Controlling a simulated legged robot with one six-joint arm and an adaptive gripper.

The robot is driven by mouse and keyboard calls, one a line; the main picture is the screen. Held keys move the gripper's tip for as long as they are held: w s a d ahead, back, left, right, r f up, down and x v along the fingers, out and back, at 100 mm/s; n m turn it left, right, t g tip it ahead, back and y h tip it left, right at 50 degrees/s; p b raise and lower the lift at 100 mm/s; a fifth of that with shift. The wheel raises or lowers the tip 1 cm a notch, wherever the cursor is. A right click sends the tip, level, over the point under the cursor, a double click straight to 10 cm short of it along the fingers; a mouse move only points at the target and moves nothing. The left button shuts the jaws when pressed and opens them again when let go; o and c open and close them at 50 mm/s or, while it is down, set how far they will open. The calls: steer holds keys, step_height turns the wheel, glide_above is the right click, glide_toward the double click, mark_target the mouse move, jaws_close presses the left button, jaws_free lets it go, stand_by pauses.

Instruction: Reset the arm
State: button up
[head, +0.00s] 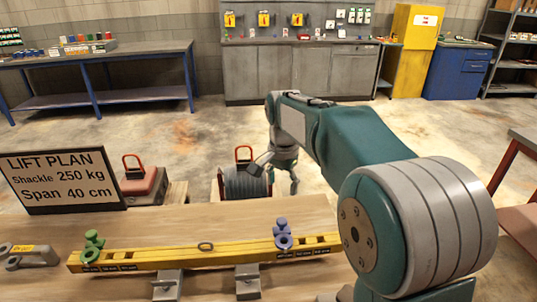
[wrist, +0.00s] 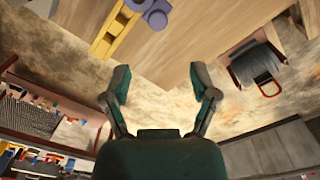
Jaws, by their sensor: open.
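My gripper (wrist: 160,95) is open and empty in the wrist view, its two fingers spread apart over the floor beyond the wooden table edge. In the head view my gripper (head: 280,172) hangs past the table's far edge, close to a grey drum with a red handle (head: 244,182), and I cannot tell whether they touch. My teal arm reaches out from the right. A yellow spreader beam (head: 205,254) lies on the table on grey supports, with a green shackle (head: 92,245) at its left and a blue shackle (head: 283,234) right of its middle.
A lift plan sign (head: 60,180) reads shackle 250 kg and span 40 cm. A grey shackle (head: 28,256) lies at the table's left. A red weight (head: 143,183) stands behind the table. A blue-legged bench (head: 100,72) and a yellow cabinet (head: 412,50) stand farther back. The floor between is open.

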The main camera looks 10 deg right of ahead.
steer(key=s+d+n+t, duration=0.2)
steer(key=s+n, duration=0.2)
steer(key=s, duration=0.9)
steer(key=s+d+n+t, duration=0.3)
steer(key=s+n, duration=0.2)
steer(key=s, duration=0.8)
steer(key=shift+t, duration=0.3)
